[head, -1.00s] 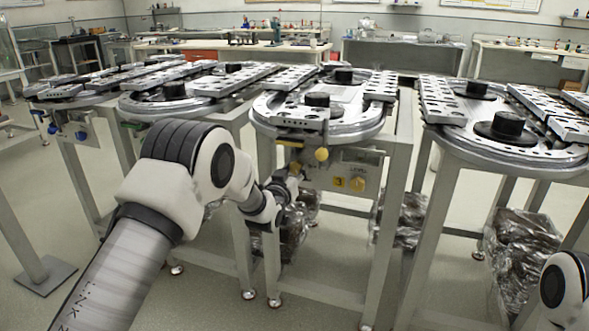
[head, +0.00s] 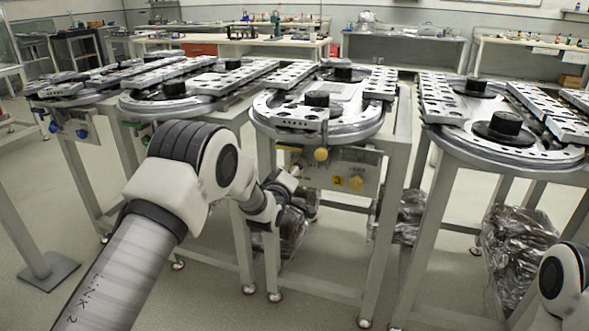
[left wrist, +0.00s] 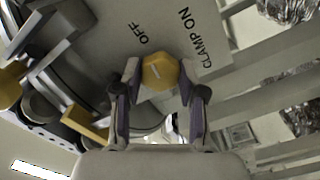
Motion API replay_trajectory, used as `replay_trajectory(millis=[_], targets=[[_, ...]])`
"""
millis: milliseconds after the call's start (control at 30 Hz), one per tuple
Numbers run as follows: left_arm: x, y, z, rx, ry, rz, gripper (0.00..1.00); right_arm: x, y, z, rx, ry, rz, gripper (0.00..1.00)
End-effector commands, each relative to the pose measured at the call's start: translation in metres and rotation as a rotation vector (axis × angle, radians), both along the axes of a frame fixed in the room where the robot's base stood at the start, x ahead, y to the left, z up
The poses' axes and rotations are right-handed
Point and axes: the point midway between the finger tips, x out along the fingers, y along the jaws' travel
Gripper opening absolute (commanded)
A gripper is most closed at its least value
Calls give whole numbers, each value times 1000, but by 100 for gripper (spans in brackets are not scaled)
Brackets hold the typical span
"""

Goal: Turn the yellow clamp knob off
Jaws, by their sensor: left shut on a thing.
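The yellow clamp knob (left wrist: 160,71) is six-sided with a pale mark on its face. In the left wrist view it sits on a grey panel between the printed words OFF and CLAMP ON. My left gripper (left wrist: 158,86) is shut on the knob, one finger on each side. In the head view my left gripper (head: 289,186) is at the left part of the front panel (head: 318,176) under the third ring track, and the held knob is mostly hidden there. My right gripper is out of view.
A round yellow knob (head: 321,154) and another yellow knob (head: 356,184) are right of my gripper on the same station. A yellow label with a 3 (head: 338,182) lies between. Table legs and a foil-wrapped bundle (head: 411,214) stand below.

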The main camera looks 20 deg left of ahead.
Motion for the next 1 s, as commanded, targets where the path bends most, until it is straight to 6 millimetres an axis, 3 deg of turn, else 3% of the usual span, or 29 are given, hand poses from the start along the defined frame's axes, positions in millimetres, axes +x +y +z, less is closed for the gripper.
replay_trajectory(millis=[300,800,833,900,1000], targets=[[0,0,0,-128,4,0,6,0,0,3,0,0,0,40],[0,0,0,-151,6,1,6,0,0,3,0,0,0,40],[0,0,0,-151,6,1,44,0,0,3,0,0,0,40],[0,0,0,-151,6,1,66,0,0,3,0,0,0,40],[0,0,0,-150,6,1,66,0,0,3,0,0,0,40]])
